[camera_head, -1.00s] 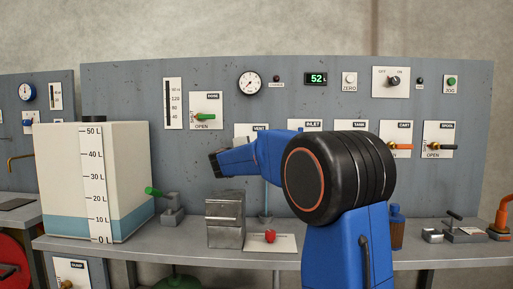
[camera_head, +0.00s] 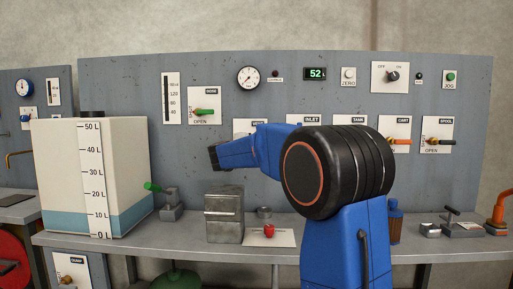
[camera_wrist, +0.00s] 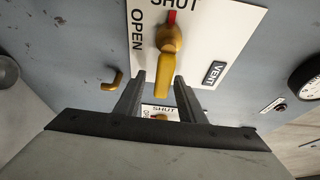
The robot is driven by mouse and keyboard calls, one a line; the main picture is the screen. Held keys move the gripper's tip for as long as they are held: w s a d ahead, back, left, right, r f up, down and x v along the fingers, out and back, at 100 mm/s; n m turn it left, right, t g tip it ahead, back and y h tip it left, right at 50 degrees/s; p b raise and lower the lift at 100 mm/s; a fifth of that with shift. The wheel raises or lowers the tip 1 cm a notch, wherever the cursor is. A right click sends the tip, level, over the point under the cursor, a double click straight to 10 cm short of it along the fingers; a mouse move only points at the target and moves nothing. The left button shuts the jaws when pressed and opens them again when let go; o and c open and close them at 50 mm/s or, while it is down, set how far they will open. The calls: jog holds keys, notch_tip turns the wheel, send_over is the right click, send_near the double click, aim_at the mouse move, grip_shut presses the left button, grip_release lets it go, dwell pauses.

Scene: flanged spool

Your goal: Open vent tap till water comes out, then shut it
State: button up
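The vent tap shows in the wrist view as a yellow lever (camera_wrist: 162,75) on a white plate (camera_wrist: 215,30) marked SHUT, OPEN and VENT. The lever's red mark is at the SHUT label, and its arm points down the picture. My gripper (camera_wrist: 160,78) has its two dark fingers apart, one on each side of the lever's end. Gaps show between the fingers and the lever. In the head view my gripper (camera_head: 216,157) is at the panel, in front of the vent plate (camera_head: 248,126), which my arm mostly hides. No water shows.
A small grey cup (camera_head: 265,212) stands below on the bench, behind a red knob (camera_head: 269,230) and beside a metal block (camera_head: 224,215). A large tank (camera_head: 135,175) stands left. Other tap plates, such as INLET (camera_head: 310,120), sit right of the vent plate.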

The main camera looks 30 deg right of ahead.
jog(key=shift+a, duration=0.15)
jog(key=v, duration=1.7)
jog(key=shift+s, duration=0.15)
jog(key=shift+a+r, duration=0.1)
jog(key=shift+r, duration=0.05)
